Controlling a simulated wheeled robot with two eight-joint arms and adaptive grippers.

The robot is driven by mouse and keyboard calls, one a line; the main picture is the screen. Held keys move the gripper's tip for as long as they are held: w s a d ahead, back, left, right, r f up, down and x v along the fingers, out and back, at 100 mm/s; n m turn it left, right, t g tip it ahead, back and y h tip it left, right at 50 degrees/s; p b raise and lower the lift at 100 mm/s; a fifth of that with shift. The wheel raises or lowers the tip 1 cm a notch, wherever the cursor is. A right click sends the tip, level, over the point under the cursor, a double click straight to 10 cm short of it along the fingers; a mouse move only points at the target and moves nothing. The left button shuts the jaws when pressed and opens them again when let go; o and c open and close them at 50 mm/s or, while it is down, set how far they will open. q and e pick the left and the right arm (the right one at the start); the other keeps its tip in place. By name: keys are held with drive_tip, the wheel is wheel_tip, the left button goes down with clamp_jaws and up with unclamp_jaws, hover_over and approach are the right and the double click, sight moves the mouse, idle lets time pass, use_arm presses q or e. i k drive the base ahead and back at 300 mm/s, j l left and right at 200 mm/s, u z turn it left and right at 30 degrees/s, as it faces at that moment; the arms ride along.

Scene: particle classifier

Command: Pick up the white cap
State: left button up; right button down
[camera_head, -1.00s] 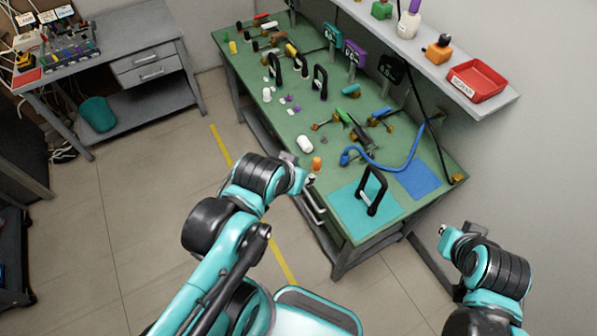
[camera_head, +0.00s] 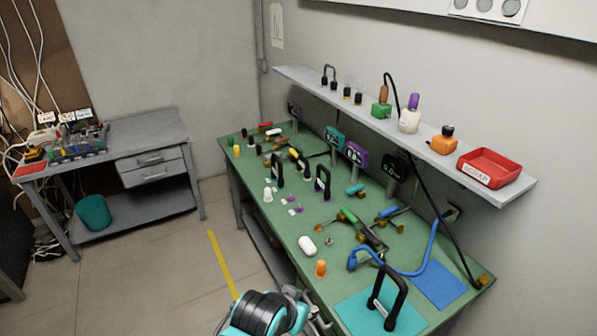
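A white rounded piece (camera_head: 308,245) lies on the green workbench (camera_head: 290,222) near its front edge, behind an orange piece (camera_head: 320,268). A smaller white piece (camera_head: 268,195) stands farther back along the same edge. I cannot tell for sure which is the white cap. My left arm is at the bottom of the view, and part of its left gripper (camera_head: 312,304) shows beside the bench's front edge, apart from both white pieces. Its fingers are too small and partly hidden to judge. My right gripper is out of view.
Black-handled frames (camera_head: 322,183), a blue hose (camera_head: 407,272) and several small parts crowd the bench. A shelf (camera_head: 520,188) with a red tray (camera_head: 490,166) overhangs its back. A grey side table (camera_head: 165,130) stands at left. Floor between is clear.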

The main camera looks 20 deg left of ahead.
sight(267, 192)
drive_tip(key=i+j+z, duration=0.1)
drive_tip(key=j+z, duration=0.25)
drive_tip(key=i+j+z, duration=0.1)
drive_tip(key=j+z, duration=0.15)
drive_tip(key=z, duration=0.15)
drive_tip(key=j+z, duration=0.45)
drive_tip(key=j, duration=3.85)
drive_tip(key=k, duration=0.05)
